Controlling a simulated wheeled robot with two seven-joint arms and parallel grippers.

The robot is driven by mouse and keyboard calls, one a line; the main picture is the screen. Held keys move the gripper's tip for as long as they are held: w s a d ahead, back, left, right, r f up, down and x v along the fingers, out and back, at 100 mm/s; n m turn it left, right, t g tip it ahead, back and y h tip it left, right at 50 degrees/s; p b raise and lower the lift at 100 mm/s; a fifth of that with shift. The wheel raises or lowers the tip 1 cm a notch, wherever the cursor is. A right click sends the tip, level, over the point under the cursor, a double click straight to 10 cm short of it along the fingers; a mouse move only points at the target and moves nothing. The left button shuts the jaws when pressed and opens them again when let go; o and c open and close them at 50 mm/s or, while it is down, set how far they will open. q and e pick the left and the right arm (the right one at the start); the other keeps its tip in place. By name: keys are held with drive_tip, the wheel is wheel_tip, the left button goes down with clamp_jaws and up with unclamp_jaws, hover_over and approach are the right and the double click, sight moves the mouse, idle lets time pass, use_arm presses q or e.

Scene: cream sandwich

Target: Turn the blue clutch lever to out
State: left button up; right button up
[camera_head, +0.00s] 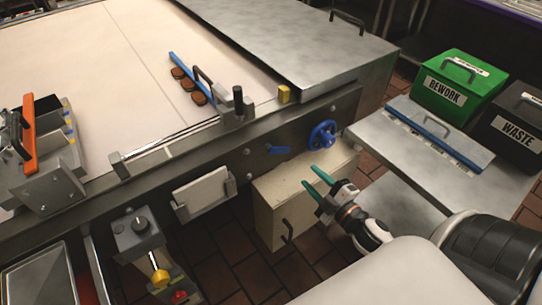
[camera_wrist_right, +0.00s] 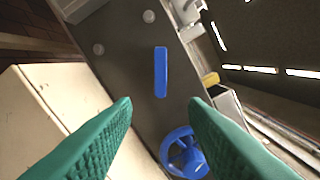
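The blue clutch lever (camera_head: 279,150) is on the dark side panel of the conveyor, left of the blue handwheel (camera_head: 322,135). In the right wrist view the lever (camera_wrist_right: 161,72) is a short blue bar on the panel, seen ahead of and between the fingertips. My right gripper (camera_head: 313,177) has green fingers spread apart, with nothing between them. It is below and to the right of the lever in the head view, apart from it. In the right wrist view the open fingers (camera_wrist_right: 160,103) frame the panel. My left gripper is not in view. I cannot read any lever markings.
A cream box (camera_head: 268,205) with a handle stands below the panel, close to my right gripper. The handwheel (camera_wrist_right: 184,152) is near the right finger. A grey side table (camera_head: 400,150) and green REWORK bin (camera_head: 455,85) lie right. A white plate (camera_head: 203,192) is mounted left.

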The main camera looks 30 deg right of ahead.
sight(286, 151)
drive_tip(key=w, duration=0.7)
drive_tip(key=w+p, duration=0.1)
drive_tip(key=w, duration=0.3)
drive_tip(key=shift+w+a+f, duration=0.1)
drive_tip(key=shift+w+a, duration=0.15)
drive_tip(key=shift+w, duration=0.05)
drive_tip(key=shift+c, duration=0.3)
clamp_jaws()
